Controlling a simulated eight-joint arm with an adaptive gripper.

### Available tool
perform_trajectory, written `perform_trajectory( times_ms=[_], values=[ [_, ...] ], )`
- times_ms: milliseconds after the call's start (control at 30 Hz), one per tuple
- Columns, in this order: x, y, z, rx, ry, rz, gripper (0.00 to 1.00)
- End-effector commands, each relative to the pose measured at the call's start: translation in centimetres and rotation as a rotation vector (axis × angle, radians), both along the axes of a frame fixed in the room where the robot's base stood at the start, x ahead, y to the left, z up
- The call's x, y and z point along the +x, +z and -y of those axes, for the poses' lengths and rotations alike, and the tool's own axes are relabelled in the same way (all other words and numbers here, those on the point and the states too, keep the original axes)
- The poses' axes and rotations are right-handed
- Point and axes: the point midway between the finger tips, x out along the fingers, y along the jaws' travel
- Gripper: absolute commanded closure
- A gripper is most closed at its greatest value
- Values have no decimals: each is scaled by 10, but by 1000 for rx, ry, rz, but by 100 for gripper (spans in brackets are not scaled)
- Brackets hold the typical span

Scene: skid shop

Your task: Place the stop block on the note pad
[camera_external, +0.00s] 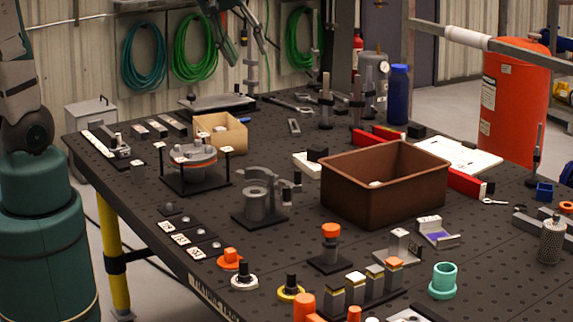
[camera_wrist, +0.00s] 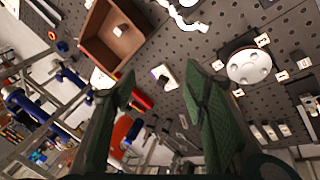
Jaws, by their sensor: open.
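My gripper (camera_external: 250,50) hangs open and empty above the far side of the table. Its two green fingers are spread in the wrist view (camera_wrist: 158,72). A small black block (camera_external: 317,153), possibly the stop block, sits at a white flat piece (camera_external: 305,166) left of the brown bin. The white piece with a dark part also shows between my fingers in the wrist view (camera_wrist: 164,77), well below them. White sheets (camera_external: 462,156), possibly the note pad, lie flat behind the bin's right end. I cannot tell surely which items are the stop block and pad.
The brown open bin (camera_external: 345,193) holds a small pale item. Near it are a red bar (camera_external: 465,183), a blue bottle (camera_external: 398,95), a cardboard box (camera_external: 222,148) and a black-framed round fixture (camera_external: 190,160). Several small parts crowd the front edge.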

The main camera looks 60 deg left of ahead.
Motion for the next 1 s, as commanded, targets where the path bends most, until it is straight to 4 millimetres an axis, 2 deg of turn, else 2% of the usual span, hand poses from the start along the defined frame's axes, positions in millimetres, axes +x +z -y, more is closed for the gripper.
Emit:
perform_trajectory(
  times_ms=[33, 433, 1000],
  values=[
    [-11, 1, 3, 16, -24, 9, 55],
    [-80, 5, 20, 150, -227, 87, 55],
    [-171, -15, 35, 357, -514, 189, 55]
  ],
)
